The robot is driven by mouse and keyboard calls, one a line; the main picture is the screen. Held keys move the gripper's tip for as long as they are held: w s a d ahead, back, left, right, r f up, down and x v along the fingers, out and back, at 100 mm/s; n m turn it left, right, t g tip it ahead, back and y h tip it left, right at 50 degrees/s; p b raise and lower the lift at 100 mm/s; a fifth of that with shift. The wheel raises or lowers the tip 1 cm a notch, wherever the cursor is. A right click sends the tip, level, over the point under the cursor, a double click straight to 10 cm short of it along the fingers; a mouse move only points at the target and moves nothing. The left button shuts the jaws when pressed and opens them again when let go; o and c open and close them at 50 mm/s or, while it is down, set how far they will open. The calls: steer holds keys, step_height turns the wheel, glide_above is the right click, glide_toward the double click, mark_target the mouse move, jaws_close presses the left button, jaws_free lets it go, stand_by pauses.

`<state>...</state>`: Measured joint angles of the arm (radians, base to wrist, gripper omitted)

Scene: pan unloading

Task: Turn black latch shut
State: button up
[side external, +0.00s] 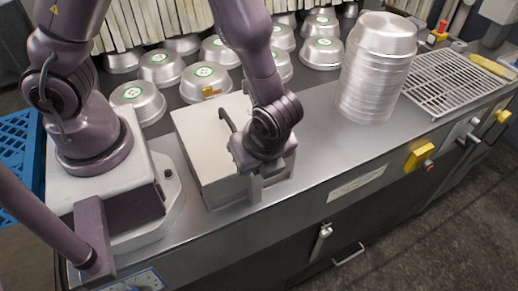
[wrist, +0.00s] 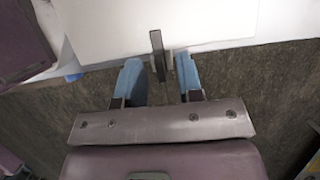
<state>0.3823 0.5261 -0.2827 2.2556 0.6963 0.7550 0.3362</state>
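The black latch (wrist: 156,42) shows in the wrist view as a narrow dark bar at the edge of a pale box (wrist: 110,18). My gripper (wrist: 158,62) is open, with its two blue fingertips apart on either side of the latch's lower part. A gap shows between the latch and each finger. In the side external view the box (side external: 205,140) sits on the metal counter, and my gripper (side external: 258,185) points down at its front right. There the wrist hides the latch, and I cannot tell its setting.
A tall stack of metal pans (side external: 375,75) stands right of the box on the counter (side external: 325,170). Several upturned pans with green labels (side external: 203,72) lie behind. A wire rack (side external: 450,80) is at the far right. Open floor (wrist: 260,90) lies below the counter's front edge.

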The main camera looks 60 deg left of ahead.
steer(key=v, duration=1.2)
steer(key=shift+d+r, duration=0.2)
steer(key=shift+r, duration=0.15)
steer(key=s+a+r+n+t+h, duration=0.2)
steer(key=a+r+n, duration=0.4)
steer(key=a+n, duration=0.2)
steer(key=s+a+r+n+t+h, duration=0.2)
steer(key=s+a+r+n+t, duration=0.1)
steer(key=a+r+n, duration=0.3)
steer(key=a+n, duration=0.2)
steer(key=n, duration=0.2)
steer(key=shift+a+t, duration=0.3)
